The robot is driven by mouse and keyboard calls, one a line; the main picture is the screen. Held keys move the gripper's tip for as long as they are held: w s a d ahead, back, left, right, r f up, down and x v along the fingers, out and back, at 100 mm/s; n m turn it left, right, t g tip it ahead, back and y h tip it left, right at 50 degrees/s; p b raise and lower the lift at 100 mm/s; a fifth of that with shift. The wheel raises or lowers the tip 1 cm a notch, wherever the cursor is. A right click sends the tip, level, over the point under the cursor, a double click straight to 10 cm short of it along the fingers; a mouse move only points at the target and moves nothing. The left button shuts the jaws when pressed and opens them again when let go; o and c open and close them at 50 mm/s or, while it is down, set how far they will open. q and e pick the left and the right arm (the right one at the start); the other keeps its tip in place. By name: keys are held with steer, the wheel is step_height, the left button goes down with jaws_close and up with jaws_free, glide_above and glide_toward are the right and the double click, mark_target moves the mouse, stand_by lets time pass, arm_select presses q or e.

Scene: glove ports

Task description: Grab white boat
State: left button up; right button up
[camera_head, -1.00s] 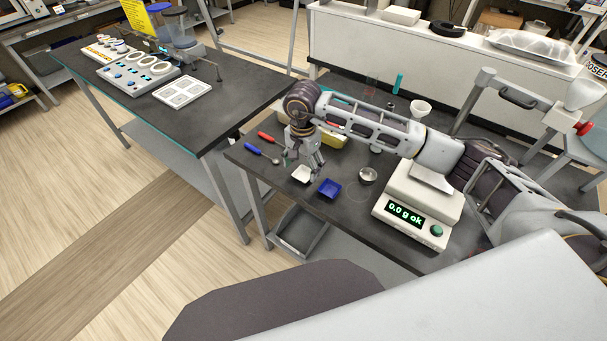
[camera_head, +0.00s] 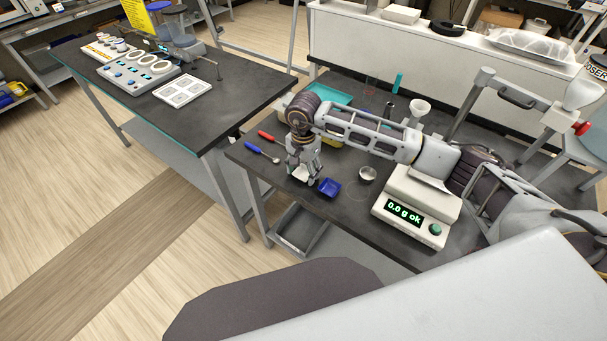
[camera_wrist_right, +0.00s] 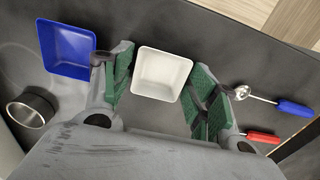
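The white boat (camera_wrist_right: 162,73), a small square tray, lies on the dark tabletop. In the right wrist view it is between the two green-padded fingers of my right gripper (camera_wrist_right: 162,88). The fingers are open on either side of it; the right pad is very close to its edge, and I cannot tell whether it touches. In the head view my right gripper (camera_head: 303,172) points down over the white boat (camera_head: 302,178), partly hiding it. My left gripper is not in view.
A blue boat (camera_head: 330,187) sits just beside the right gripper; it also shows in the wrist view (camera_wrist_right: 67,50). Nearby are a metal cup (camera_head: 367,175), a balance (camera_head: 418,205) reading 0.0 g, and blue-handled (camera_head: 254,148) and red-handled (camera_head: 266,136) tools.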

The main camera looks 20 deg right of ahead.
mark_target(304, 175)
steer(key=shift+c, duration=1.2)
steer(key=shift+r, duration=0.15)
steer(key=shift+w+r, duration=0.1)
steer(key=shift+r, duration=0.85)
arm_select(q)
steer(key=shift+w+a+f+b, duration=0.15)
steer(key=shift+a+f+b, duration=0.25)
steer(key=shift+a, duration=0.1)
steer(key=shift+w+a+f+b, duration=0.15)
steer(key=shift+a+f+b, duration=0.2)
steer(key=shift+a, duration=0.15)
arm_select(e)
step_height(304, 175, up, 8)
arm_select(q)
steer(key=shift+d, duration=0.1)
arm_select(e)
steer(key=shift+f, duration=0.1)
